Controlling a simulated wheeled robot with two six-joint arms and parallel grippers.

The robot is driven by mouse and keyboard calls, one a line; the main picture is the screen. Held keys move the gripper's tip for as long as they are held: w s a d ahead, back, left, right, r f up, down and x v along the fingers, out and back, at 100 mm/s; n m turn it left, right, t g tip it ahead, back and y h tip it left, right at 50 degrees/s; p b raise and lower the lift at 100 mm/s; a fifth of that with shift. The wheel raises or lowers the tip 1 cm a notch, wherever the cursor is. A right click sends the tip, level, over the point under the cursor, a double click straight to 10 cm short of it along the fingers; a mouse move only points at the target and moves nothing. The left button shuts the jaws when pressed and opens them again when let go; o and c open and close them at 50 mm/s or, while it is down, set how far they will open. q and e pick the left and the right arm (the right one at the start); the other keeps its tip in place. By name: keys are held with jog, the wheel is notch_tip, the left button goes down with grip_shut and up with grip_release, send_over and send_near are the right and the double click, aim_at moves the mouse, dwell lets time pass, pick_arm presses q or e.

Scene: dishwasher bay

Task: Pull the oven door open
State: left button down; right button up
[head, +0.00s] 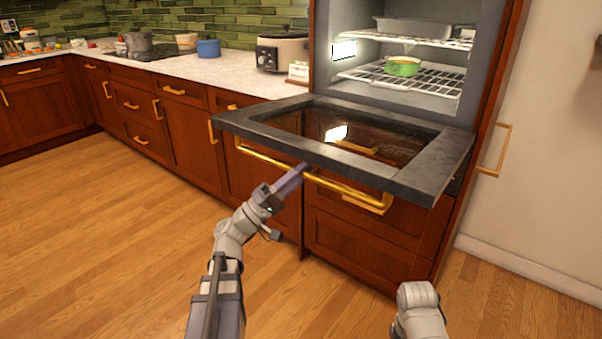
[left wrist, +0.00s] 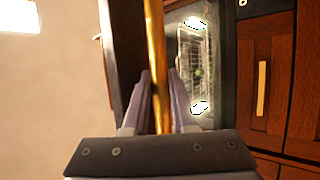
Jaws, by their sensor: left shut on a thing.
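The oven door (head: 440,168) is folded down to nearly level in the head view, with its dark glass facing up. Its gold bar handle (head: 258,158) runs along the underside near the front edge. My left gripper (head: 305,170) is shut on the handle near its middle. In the left wrist view the handle (left wrist: 154,40) passes between the two fingers of the left gripper (left wrist: 160,76). The oven cavity (head: 352,76) stands open above the door. My right gripper is not in view; only part of my right arm shows at the bottom right.
A green pot (head: 402,67) and a grey tray (head: 413,28) sit on the oven racks. Drawers (head: 365,238) lie below the door. A counter (head: 222,76) with a slow cooker (head: 281,53) stands to the left. The wooden floor (head: 110,230) in front is clear.

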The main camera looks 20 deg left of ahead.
pick_arm(q)
jog(key=shift+w+f+b, duration=0.15)
jog(key=shift+f+b, duration=0.35)
jog(key=shift+f, duration=0.35)
jog(key=c, duration=0.7)
grip_release()
jog(key=shift+c, duration=0.2)
jog(key=b+v, duration=0.4)
jog(key=v, duration=0.4)
jog(key=shift+d, duration=0.15)
